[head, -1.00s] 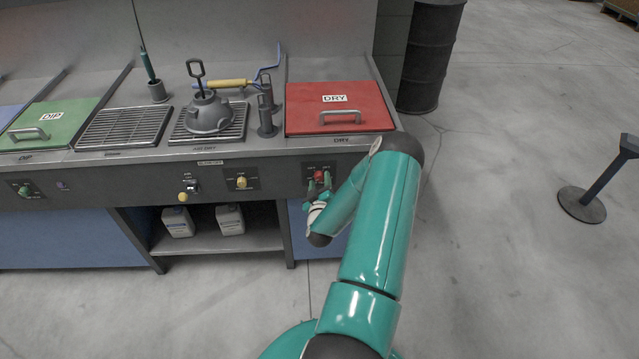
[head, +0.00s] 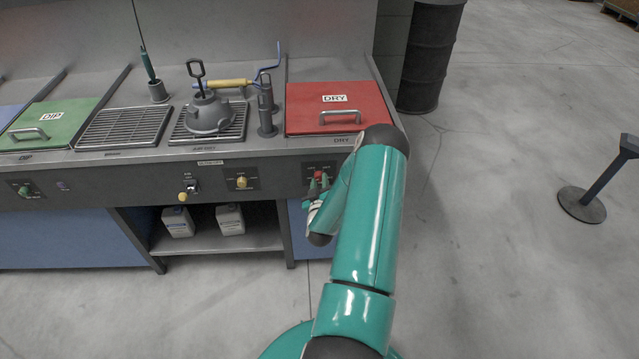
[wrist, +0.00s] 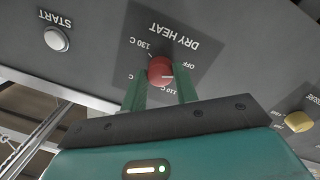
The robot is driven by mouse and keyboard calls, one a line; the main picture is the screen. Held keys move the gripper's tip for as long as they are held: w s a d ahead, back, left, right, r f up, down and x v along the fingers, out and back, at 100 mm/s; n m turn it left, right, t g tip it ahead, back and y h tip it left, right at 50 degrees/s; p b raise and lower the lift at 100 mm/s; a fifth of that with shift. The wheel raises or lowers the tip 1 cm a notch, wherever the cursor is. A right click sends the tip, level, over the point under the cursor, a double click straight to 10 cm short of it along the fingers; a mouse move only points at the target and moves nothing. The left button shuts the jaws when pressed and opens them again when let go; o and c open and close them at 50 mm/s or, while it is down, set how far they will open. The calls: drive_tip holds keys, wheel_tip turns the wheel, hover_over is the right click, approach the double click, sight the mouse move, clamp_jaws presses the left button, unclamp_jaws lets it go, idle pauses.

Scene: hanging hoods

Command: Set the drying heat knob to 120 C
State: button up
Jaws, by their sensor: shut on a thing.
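The red DRY HEAT knob (wrist: 160,68) is on a dark panel plate (wrist: 180,38) and appears upside down in the wrist view. My gripper (wrist: 160,84) is shut on the knob, one green finger on each side. A white mark on the knob points right, between the OFF and 110 C labels. The 130 C label is at upper left. Another label at lower left is partly hidden behind a finger, so its number cannot be read. In the head view the knob (head: 318,175) is on the bench front below the red DRY lid (head: 350,101).
A white START button (wrist: 56,39) and a yellow knob (wrist: 299,121) flank the plate in the wrist view. In the head view, a grey hood (head: 208,112) with a hook stands on a grate. A post (head: 601,180) stands at right. The floor at right is mostly clear.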

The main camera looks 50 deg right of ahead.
drive_tip(key=m, duration=0.4)
drive_tip(key=shift+r+y, duration=0.1)
drive_tip(key=shift+y, duration=0.2)
drive_tip(key=m, duration=0.3)
drive_tip(key=shift+m, duration=0.3)
drive_tip(key=m, duration=0.6)
drive_tip(key=shift+m+y, duration=0.4)
drive_tip(key=m, duration=0.3)
drive_tip(key=shift+s+t, duration=0.1)
drive_tip(key=shift+t, duration=0.3)
drive_tip(key=m, duration=0.4)
drive_tip(key=shift+m, duration=0.3)
drive_tip(key=m, duration=0.3)
drive_tip(key=shift+t, duration=0.3)
drive_tip(key=shift+m, duration=2)
